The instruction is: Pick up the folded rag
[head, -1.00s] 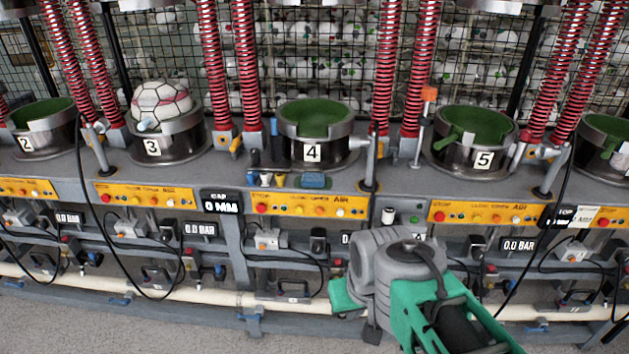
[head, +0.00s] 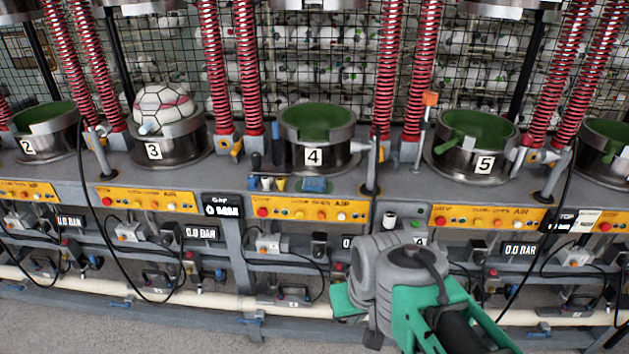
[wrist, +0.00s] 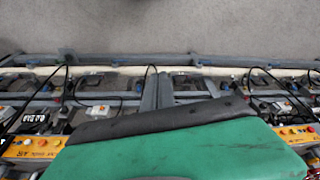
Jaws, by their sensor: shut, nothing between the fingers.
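The folded rag looks to be the small flat blue piece (head: 314,185) on the grey ledge just in front of the cup numbered 4. My gripper (head: 350,302) is at the lower right of centre in the head view, below and nearer than the ledge, well apart from the rag. It is shut and empty; its fingertips are mostly hidden by my wrist. In the wrist view a green body with a black edge (wrist: 165,120) fills the lower middle, and the rag does not show there.
Cup 4 (head: 313,157) stands behind the rag, with small tools (head: 266,183) at its left. An upright post (head: 374,165) stands to the right. A yellow button panel (head: 308,209) runs below the ledge. A ball (head: 163,103) sits in cup 3. Cables hang in front.

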